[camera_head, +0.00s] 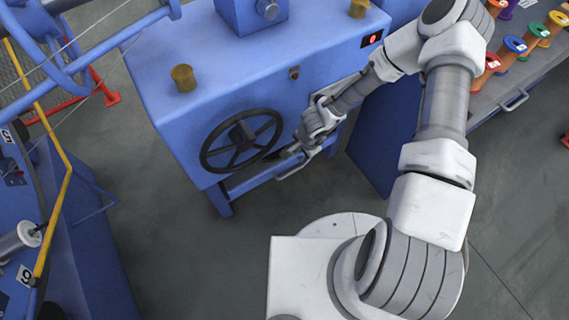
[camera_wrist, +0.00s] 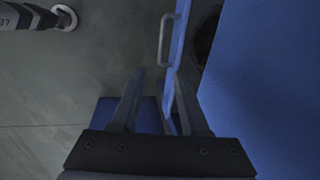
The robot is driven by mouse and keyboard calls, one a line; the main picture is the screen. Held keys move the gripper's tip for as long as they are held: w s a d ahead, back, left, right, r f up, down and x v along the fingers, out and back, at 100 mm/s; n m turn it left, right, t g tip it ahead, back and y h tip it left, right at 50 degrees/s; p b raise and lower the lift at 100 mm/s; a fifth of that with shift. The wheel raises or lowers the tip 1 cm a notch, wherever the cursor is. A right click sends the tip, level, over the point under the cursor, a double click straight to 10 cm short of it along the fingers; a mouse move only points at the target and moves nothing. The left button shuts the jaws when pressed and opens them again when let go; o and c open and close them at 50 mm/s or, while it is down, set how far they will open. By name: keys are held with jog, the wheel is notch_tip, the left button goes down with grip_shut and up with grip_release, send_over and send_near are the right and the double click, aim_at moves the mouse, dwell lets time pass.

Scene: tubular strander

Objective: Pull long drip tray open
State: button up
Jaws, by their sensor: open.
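The long drip tray is a low blue tray (camera_head: 262,172) under the blue machine body, below the handwheel. In the wrist view its narrow blue front (camera_wrist: 178,60) runs up the picture, with a grey bar handle (camera_wrist: 162,40) standing off its left side. The handle also shows in the head view (camera_head: 294,170). My gripper (camera_head: 305,149) is close to the machine's front, at the right end of the tray. In the wrist view my gripper (camera_wrist: 158,76) is open, with the tray's edge between its fingers in the picture. The handle lies beyond the fingertips. Contact cannot be told.
A black handwheel (camera_head: 241,141) sticks out of the machine front (camera_head: 220,110) left of my gripper. A bench (camera_head: 505,88) with colored spools is at the right. Blue machinery with a yellow rail (camera_head: 57,200) is at the left. The floor (camera_head: 185,245) before the machine is clear.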

aim_at(292, 171)
jog(key=w+f+b, duration=0.1)
jog(key=f+b, duration=0.1)
jog(key=f, duration=0.3)
jog(key=w+a+f+b, duration=0.1)
jog(key=f+b, duration=0.2)
jog(key=f, duration=0.3)
jog(key=w+a+f+b, duration=0.1)
jog(key=f+b, duration=0.1)
jog(key=f, duration=0.4)
jog(key=shift+a, duration=0.1)
grip_shut()
dwell(1.0)
